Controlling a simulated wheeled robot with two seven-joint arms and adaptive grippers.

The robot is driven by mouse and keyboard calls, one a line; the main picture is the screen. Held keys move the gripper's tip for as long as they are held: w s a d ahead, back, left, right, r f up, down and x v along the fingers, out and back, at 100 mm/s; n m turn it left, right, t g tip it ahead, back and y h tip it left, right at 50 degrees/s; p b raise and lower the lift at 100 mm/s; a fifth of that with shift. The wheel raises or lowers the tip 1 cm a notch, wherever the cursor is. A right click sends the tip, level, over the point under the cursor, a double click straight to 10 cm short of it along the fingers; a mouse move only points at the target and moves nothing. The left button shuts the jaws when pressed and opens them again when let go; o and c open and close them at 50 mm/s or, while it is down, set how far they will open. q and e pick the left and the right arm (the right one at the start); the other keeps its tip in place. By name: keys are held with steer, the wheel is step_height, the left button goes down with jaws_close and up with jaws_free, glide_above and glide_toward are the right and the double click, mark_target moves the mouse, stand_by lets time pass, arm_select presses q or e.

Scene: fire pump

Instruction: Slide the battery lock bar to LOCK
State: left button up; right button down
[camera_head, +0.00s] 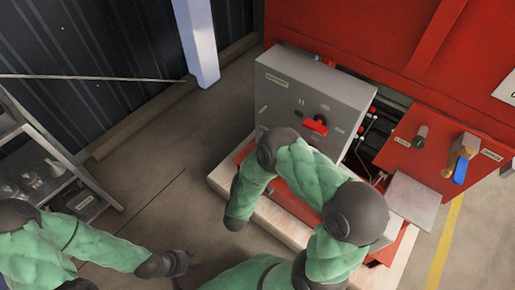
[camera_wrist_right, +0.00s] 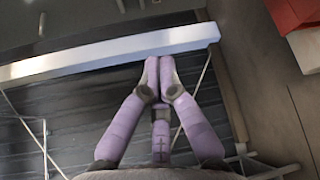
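The red fire pump unit (camera_head: 340,40) has a grey panel box (camera_head: 290,95) with a red handle (camera_head: 317,124) and small labels too small to read. I cannot tell which part is the battery lock bar. My right arm crosses in front of the grey box; its gripper is not distinguishable in the head view. In the right wrist view my right gripper (camera_wrist_right: 160,66) has its fingertips together with nothing visible between them, before a pale post. My left gripper (camera_head: 178,263) is low at the left, apart from the unit; its fingers are too small to read.
A metal shelf (camera_head: 50,175) stands at the left. A pale post (camera_head: 198,40) stands at the back. Bare floor (camera_head: 160,205) lies between.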

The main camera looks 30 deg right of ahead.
steer(key=w+d+b, duration=0.4)
steer(key=d, duration=0.4)
steer(key=shift+w+r, duration=0.15)
steer(key=shift+w, duration=0.2)
stand_by(0.3)
steer(key=s+d+p, duration=0.1)
steer(key=s+d, duration=0.1)
steer(key=s, duration=0.3)
steer(key=shift+s+d+p, duration=0.25)
steer(key=shift+s+p, duration=0.05)
steer(key=shift+p, duration=0.05)
